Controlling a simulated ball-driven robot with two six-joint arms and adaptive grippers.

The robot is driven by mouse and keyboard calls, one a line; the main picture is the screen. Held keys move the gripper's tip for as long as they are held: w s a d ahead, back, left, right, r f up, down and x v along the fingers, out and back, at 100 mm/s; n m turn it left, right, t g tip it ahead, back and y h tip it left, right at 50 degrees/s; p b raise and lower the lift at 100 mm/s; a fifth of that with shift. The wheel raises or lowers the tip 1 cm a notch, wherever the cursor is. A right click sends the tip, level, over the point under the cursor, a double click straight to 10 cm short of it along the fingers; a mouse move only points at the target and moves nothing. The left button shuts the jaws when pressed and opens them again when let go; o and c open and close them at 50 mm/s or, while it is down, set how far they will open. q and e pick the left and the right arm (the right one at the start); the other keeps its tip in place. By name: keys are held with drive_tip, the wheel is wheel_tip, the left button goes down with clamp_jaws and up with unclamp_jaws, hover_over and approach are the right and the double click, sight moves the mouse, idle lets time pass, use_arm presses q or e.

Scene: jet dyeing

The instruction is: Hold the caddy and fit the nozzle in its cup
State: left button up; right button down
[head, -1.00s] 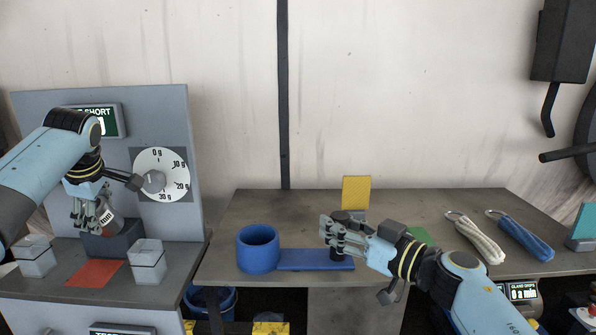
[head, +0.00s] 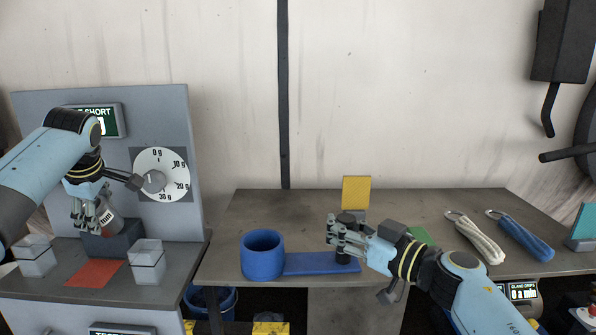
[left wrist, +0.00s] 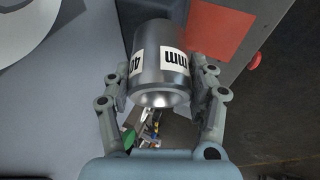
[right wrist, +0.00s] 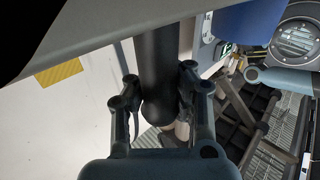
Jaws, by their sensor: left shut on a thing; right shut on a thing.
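The caddy is a blue cup (head: 262,256) joined by a flat blue bar (head: 308,263) to an upright dark post (head: 347,220). It lies near the front edge of the right-hand table. My right gripper (head: 338,238) is shut on the post, which also shows between its fingers in the right wrist view (right wrist: 158,75). The nozzle (left wrist: 160,65) is a grey metal cylinder with a white "mm" label, its first digits partly out of sight. My left gripper (head: 92,220) is shut on it, tilted, by a dark grey block (head: 112,243). I cannot tell whether nozzle and block touch.
A grey panel with a dial (head: 161,174) stands behind the left bench. Two clear-topped boxes (head: 147,262) and a red mat (head: 95,273) are at its front. A yellow card (head: 356,192) stands behind the post. White (head: 478,238) and blue (head: 522,236) hanks lie at right.

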drive_tip(key=c, duration=1.2)
unclamp_jaws()
drive_tip(key=shift+o, duration=0.2)
drive_tip(key=shift+d, duration=0.1)
drive_tip(key=v, duration=1.2)
